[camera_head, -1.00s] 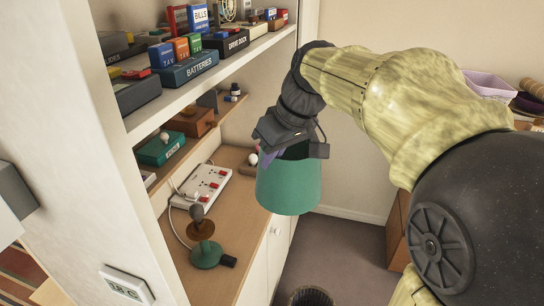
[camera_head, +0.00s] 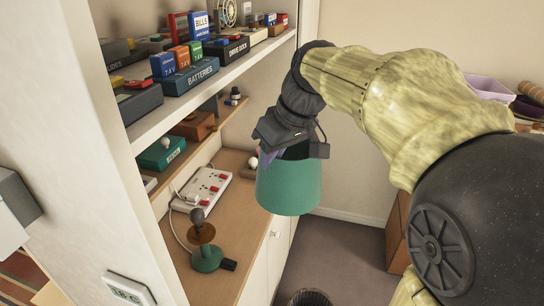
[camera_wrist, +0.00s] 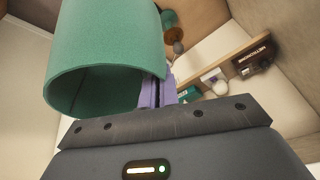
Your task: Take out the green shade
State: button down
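The green shade (camera_head: 289,188) hangs from my gripper (camera_head: 268,158), in the air just off the front edge of the desk. In the wrist view the shade (camera_wrist: 105,60) fills the upper left, its wide rim towards the camera. The purple fingers (camera_wrist: 158,92) meet at the shade's wall and appear shut on it; the fingertips are partly hidden. The green lamp base (camera_head: 207,257), with a brown disc and a bare grey bulb (camera_head: 197,216), stands on the desk without a shade.
A white power strip (camera_head: 205,187) with red switches lies on the desk (camera_head: 235,225) behind the lamp. Shelves above hold labelled boxes, such as the batteries box (camera_head: 196,74). A bin (camera_head: 311,297) stands on the floor. Open floor (camera_head: 345,250) lies right of the desk.

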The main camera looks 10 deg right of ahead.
jog(key=shift+r+p, duration=1.3)
jog(key=shift+r, duration=0.45)
jog(key=shift+f, duration=0.1)
